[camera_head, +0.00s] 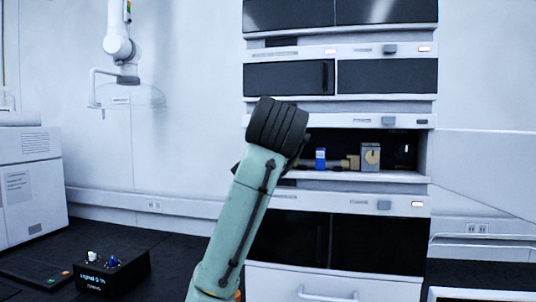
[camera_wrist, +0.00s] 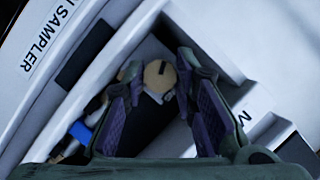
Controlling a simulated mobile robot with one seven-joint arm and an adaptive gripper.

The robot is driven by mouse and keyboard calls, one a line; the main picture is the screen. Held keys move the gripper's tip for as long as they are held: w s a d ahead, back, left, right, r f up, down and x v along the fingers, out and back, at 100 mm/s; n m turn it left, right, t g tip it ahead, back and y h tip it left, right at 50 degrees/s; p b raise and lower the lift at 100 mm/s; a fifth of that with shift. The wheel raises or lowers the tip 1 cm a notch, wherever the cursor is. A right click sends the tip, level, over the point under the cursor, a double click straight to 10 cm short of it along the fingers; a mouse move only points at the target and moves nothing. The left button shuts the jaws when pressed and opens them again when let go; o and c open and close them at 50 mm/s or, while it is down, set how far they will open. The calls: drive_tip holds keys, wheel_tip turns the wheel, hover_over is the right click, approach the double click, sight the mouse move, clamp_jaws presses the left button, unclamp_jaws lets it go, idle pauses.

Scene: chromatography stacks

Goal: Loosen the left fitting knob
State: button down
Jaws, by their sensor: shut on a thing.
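The fitting knob (camera_wrist: 158,76) is a round tan disc with a dark mark near its upper edge, seen in the wrist view. My gripper (camera_wrist: 159,72) has its two purple-padded fingers on either side of it, shut on it. In the head view my arm hides the gripper and this knob. A second round tan knob (camera_head: 373,157) shows there on a grey block, to the right in the open shelf bay.
A blue block (camera_head: 320,158) and a tan fitting (camera_head: 353,162) stand in the open bay (camera_head: 400,177); the blue block also shows beside my left finger in the wrist view (camera_wrist: 80,131). White panels flank the gripper closely. A black box (camera_head: 112,272) sits on the bench.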

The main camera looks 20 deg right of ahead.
drive_tip(key=shift+f, duration=0.1)
drive_tip(key=c, duration=1.6)
unclamp_jaws()
drive_tip(key=shift+s, duration=0.1)
drive_tip(key=v, duration=1.2)
